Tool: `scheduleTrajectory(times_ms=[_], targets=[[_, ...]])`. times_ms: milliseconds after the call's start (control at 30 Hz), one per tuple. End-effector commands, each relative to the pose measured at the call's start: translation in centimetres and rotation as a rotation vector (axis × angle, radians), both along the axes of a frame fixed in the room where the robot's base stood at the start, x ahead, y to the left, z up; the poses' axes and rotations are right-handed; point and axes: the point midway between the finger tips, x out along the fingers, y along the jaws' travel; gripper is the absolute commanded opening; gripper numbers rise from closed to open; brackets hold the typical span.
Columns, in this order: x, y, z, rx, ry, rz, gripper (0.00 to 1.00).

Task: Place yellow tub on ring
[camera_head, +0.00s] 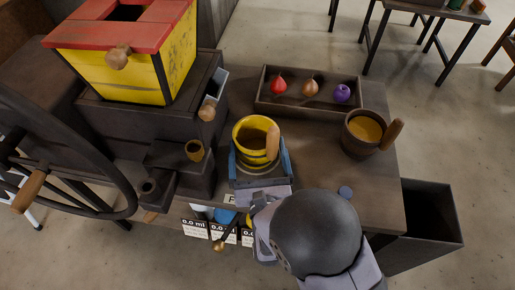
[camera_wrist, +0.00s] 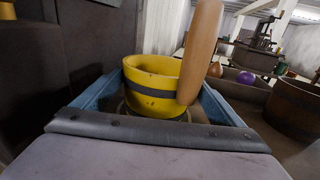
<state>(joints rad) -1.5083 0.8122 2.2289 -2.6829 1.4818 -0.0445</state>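The yellow tub (camera_head: 250,133) has dark bands and a wooden handle, and stands upright at the middle of the table. In the wrist view the yellow tub (camera_wrist: 150,85) is straight ahead, its handle rising on the right. A round, ring-like base (camera_head: 256,166) shows just under it; I cannot tell whether they touch. My gripper (camera_head: 260,160) has blue fingers, spread wide, one on each side of the tub. In the wrist view my gripper (camera_wrist: 162,95) appears open, with a gap at the right finger. The tub hides part of the ring.
A dark tray (camera_head: 330,107) with red, brown and purple items lies behind. A wooden tub (camera_head: 362,140) with a handle stands right. A yellow-and-red hopper (camera_head: 140,60) and dark machinery stand left. A dark bin (camera_head: 430,225) is at the right edge. Several labelled containers (camera_head: 222,228) sit below the front edge.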

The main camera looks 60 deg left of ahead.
Motion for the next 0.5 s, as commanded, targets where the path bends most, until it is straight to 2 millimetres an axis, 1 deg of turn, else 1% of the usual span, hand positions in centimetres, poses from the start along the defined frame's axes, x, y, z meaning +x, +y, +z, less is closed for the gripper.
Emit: scheduleTrajectory(times_ms=[267,400,500], targets=[[0.0,-0.01,0.01,-0.001,0.0,0.0,1.0],[-0.01,-0.01,0.49,-0.001,0.0,0.0,1.0],[-0.58,-0.77,0.22,-0.003,0.001,0.003,1.0]])
